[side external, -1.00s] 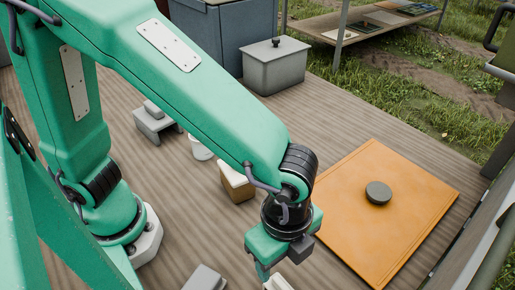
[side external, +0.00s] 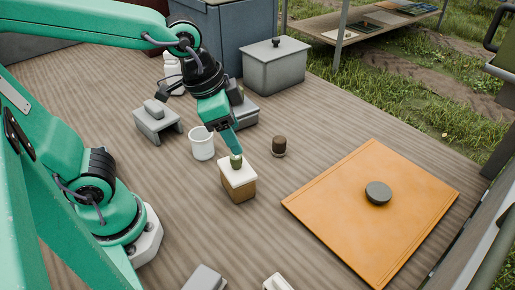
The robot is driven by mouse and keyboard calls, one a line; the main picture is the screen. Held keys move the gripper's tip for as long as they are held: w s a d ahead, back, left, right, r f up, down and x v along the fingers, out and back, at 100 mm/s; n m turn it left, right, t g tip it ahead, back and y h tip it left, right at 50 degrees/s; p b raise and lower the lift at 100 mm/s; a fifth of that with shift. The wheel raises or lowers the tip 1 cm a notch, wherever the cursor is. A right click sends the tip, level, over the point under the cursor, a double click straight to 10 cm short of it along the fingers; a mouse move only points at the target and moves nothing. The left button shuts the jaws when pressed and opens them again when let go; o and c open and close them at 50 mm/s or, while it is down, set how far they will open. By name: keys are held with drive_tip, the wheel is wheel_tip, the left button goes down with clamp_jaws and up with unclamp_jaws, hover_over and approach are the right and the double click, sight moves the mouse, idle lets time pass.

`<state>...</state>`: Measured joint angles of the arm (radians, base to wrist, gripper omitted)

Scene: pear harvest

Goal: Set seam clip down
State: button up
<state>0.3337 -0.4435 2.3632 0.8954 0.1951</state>
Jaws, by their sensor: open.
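My gripper (side external: 236,152) points down over a small tan block with a white top (side external: 238,182). Its fingertips are at a small olive-green piece (side external: 236,162) on that white top. I cannot tell whether the fingers touch the piece, and they partly hide it. The jaws are open. I cannot tell for sure which thing is the seam clip; the green piece between the fingertips may be it.
A white cup (side external: 202,146) stands left of the block and a small dark brown cylinder (side external: 279,145) to its right. An orange board (side external: 338,220) bears a dark grey disc (side external: 378,192). A lidded grey bin (side external: 274,70) stands behind. Bare planks lie between block and board.

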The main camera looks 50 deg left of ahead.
drive_tip(key=s+a+r+n+t, duration=0.1)
drive_tip(key=a+n, duration=0.2)
drive_tip(key=a, duration=0.1)
drive_tip(key=s+a+r+n+t+y, duration=0.1)
drive_tip(key=s+a+n, duration=0.1)
drive_tip(key=a, duration=0.3)
drive_tip(key=shift+s+n, duration=0.25)
drive_tip(key=shift+n, duration=0.25)
idle(0.4)
